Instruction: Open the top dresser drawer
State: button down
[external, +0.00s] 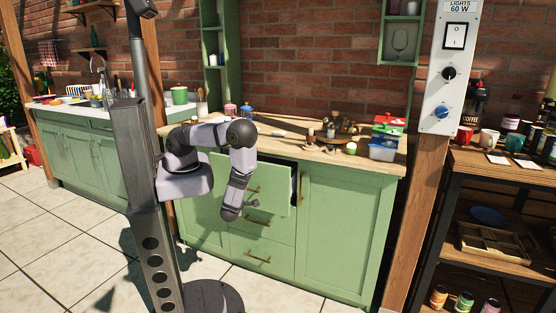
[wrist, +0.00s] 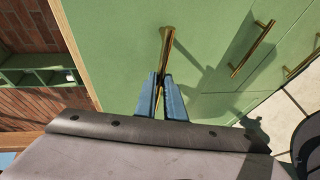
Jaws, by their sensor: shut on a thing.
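The green dresser (external: 340,225) stands under a wooden counter. Its top drawer (external: 272,180) is pulled part way out, with a dark gap behind its front at the right. My gripper (external: 254,204) is in front of the drawer. In the wrist view, my gripper's blue fingers (wrist: 161,98) are shut around the lower part of the brass handle (wrist: 166,45) on the green drawer front (wrist: 120,40). The inside of the drawer is hidden in both views.
Lower drawers have brass handles, one at the bottom (external: 257,260). A cupboard door is to the right. Tiled floor in front is clear.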

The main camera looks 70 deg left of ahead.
jog(key=s+d, duration=0.3)
jog(key=d, duration=0.1)
jog(key=shift+s+p, duration=0.3)
jog(key=shift+p, duration=0.1)
jog(key=c, duration=1.8)
grip_release()
jog(key=shift+a, duration=0.1)
jog(key=shift+c, duration=0.2)
jog(key=v, duration=0.7)
jog(key=shift+b, duration=0.35)
jog(key=shift+s, duration=0.1)
